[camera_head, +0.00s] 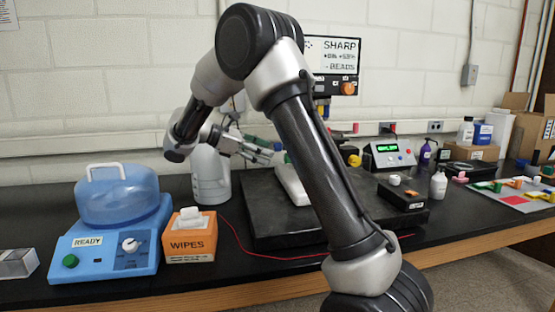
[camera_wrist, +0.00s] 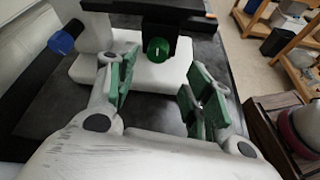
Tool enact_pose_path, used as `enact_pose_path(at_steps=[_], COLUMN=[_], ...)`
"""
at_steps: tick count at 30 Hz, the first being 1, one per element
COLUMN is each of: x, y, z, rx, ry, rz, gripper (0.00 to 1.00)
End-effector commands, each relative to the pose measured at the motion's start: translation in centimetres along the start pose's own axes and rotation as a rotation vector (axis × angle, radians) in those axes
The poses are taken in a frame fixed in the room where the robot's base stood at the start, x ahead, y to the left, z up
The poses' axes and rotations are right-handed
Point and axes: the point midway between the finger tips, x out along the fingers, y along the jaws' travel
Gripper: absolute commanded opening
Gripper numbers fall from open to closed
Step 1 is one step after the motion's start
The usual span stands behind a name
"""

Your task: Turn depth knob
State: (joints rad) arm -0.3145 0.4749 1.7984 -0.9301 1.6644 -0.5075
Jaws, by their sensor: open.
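My gripper (camera_head: 266,152) is open and empty beside the device on the dark slab. Its green-padded fingers (camera_wrist: 163,88) stand apart in the wrist view. Just beyond them, near the gap's middle, is a round green knob (camera_wrist: 158,50) with a pale mark, on a dark column over a white base (camera_wrist: 135,72). The knob is clear of both fingers. A blue knob (camera_wrist: 62,43) shows at the far left. In the head view, my arm hides much of the device; a yellow knob (camera_head: 354,160) and an orange knob (camera_head: 348,88) show to its right. No depth label is readable.
A blue machine (camera_head: 110,255) and an orange wipes box (camera_head: 190,246) stand on the left. A red wire (camera_head: 262,254) crosses the bench front. A control box (camera_head: 388,154), bottles (camera_head: 438,184) and a tray (camera_head: 515,197) stand to the right.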

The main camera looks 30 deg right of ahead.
Motion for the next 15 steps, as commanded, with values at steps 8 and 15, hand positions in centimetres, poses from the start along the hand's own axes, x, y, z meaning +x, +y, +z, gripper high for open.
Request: enact_pose_path(at_steps=[8, 15], x=[3.0, 6.6], y=[0.4, 0.4], z=[0.0, 0.1], rx=[-0.012, -0.012], ry=[-0.022, -0.02], rz=[0.007, 0.007], gripper=[0.51, 0.51])
